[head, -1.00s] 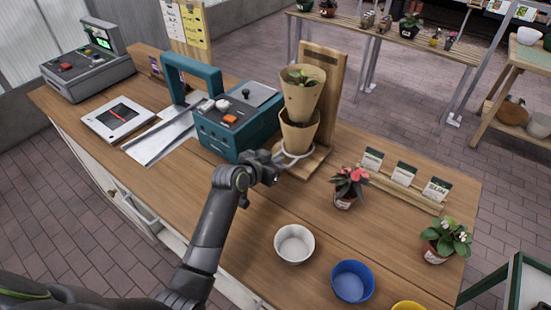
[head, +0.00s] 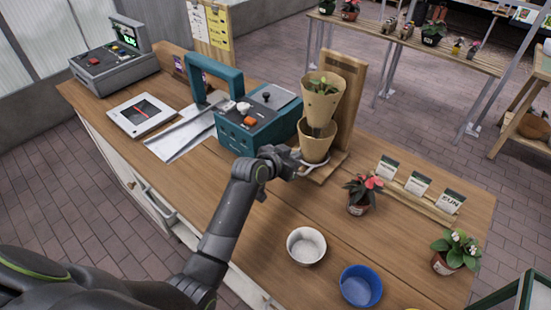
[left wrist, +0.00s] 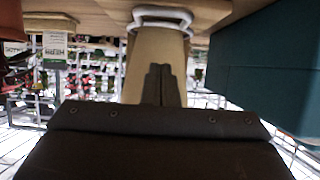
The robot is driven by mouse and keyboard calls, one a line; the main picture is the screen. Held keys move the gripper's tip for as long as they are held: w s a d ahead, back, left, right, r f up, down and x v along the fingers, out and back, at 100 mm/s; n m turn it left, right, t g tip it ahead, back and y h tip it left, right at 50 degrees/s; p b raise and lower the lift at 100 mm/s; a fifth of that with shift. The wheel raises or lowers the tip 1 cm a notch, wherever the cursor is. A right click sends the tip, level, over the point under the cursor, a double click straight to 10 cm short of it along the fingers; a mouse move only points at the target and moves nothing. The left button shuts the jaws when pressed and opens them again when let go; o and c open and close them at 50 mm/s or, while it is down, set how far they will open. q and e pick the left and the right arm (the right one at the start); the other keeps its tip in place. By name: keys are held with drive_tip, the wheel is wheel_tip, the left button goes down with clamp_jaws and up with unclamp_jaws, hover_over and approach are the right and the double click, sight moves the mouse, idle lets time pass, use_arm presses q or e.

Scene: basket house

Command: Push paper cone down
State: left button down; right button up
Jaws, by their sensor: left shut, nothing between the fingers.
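A brown paper cone (head: 322,103) with a small green plant in it stands above a second brown paper cone (head: 316,147) in the ring of a wooden stand (head: 347,100). In the left wrist view, which looks upside down, a brown cone (left wrist: 152,52) hangs below the pale ring (left wrist: 161,17). My left gripper (head: 297,163) is beside the lower cone, on its left, near the ring. In the left wrist view its fingers (left wrist: 160,84) are together and empty, in front of the cone; I cannot tell whether they touch it. My right gripper is not in view.
A teal machine (head: 258,118) stands close to the left of the stand. A red-flowered pot (head: 361,195), card holder (head: 420,190), white bowl (head: 306,246) and blue bowl (head: 360,286) are to the right and front. Some counter between is bare.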

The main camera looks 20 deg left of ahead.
use_arm(q)
drive_tip(key=b+v, duration=0.1)
drive_tip(key=v, duration=0.8)
drive_tip(key=shift+s+f, duration=0.15)
drive_tip(key=shift+s, duration=0.1)
drive_tip(key=shift+s+a, duration=0.1)
drive_tip(key=shift+a, duration=0.05)
